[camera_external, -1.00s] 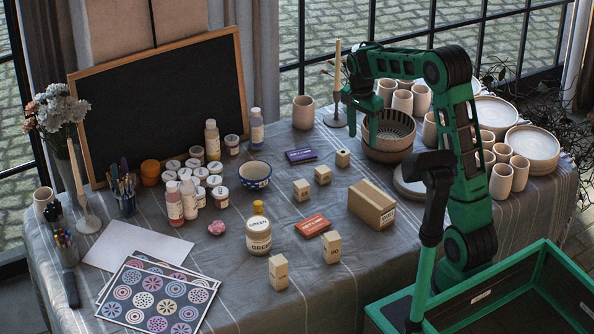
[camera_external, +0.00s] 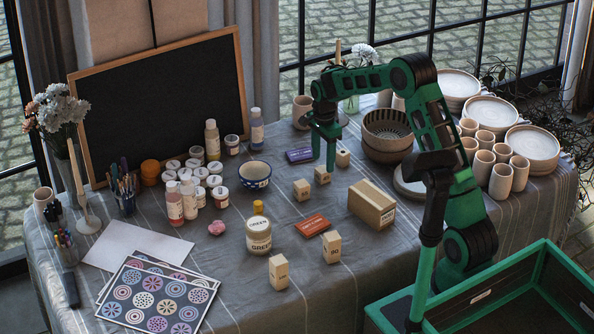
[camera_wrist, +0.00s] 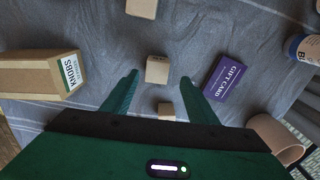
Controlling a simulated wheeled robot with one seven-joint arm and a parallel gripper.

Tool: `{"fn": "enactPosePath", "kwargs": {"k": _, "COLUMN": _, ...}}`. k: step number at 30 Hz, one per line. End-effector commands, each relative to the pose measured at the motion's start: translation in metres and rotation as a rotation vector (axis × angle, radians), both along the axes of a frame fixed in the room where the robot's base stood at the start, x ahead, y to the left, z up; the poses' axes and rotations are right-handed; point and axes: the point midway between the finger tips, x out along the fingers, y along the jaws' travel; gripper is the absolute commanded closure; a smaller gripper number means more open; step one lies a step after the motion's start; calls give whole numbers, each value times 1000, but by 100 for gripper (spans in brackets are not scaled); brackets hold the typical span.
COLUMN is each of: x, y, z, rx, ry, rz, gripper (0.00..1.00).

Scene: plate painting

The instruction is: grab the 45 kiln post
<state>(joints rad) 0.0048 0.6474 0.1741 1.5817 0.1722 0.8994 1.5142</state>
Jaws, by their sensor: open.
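Several pale wooden kiln posts of differing height stand on the cloth. The smallest are a post (camera_external: 343,159) at the back, a post (camera_external: 322,176) in the middle and a post (camera_external: 302,190) in front of it. Two taller ones, a post (camera_external: 332,247) and a post (camera_external: 279,272), stand nearer the front edge. I cannot read which is 45. My gripper (camera_external: 323,164) points down, open and empty, above the small posts. In the wrist view the middle post (camera_wrist: 157,69) shows between my fingertips (camera_wrist: 159,78), with another post (camera_wrist: 166,110) closer in.
A knobs box (camera_external: 372,206) stands to the right and a purple gift card box (camera_external: 300,155) lies to the left. Stacked bowls (camera_external: 388,132) stand behind right. Bare cloth surrounds the small posts.

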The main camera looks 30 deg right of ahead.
Motion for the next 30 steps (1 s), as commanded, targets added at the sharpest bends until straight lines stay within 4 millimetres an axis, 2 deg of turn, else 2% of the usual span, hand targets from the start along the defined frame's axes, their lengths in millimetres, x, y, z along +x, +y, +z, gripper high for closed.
{"fn": "enactPosePath", "kwargs": {"k": 5, "x": -3, "y": -2, "z": -13, "rx": 0, "ry": 3, "rz": 1, "gripper": 47}}
{"fn": "enactPosePath", "kwargs": {"k": 12, "x": -5, "y": -4, "z": -46, "rx": 0, "ry": 3, "rz": 2, "gripper": 47}}
{"fn": "enactPosePath", "kwargs": {"k": 20, "x": -4, "y": -4, "z": -52, "rx": 0, "ry": 0, "rz": 2, "gripper": 47}}
{"fn": "enactPosePath", "kwargs": {"k": 21, "x": -4, "y": -4, "z": -52, "rx": 0, "ry": 1, "rz": 1, "gripper": 49}}
{"fn": "enactPosePath", "kwargs": {"k": 27, "x": -4, "y": -4, "z": -52, "rx": 0, "ry": 0, "rz": 1, "gripper": 94}}
{"fn": "enactPosePath", "kwargs": {"k": 30, "x": -4, "y": -4, "z": -51, "rx": 0, "ry": 0, "rz": 1, "gripper": 94}}
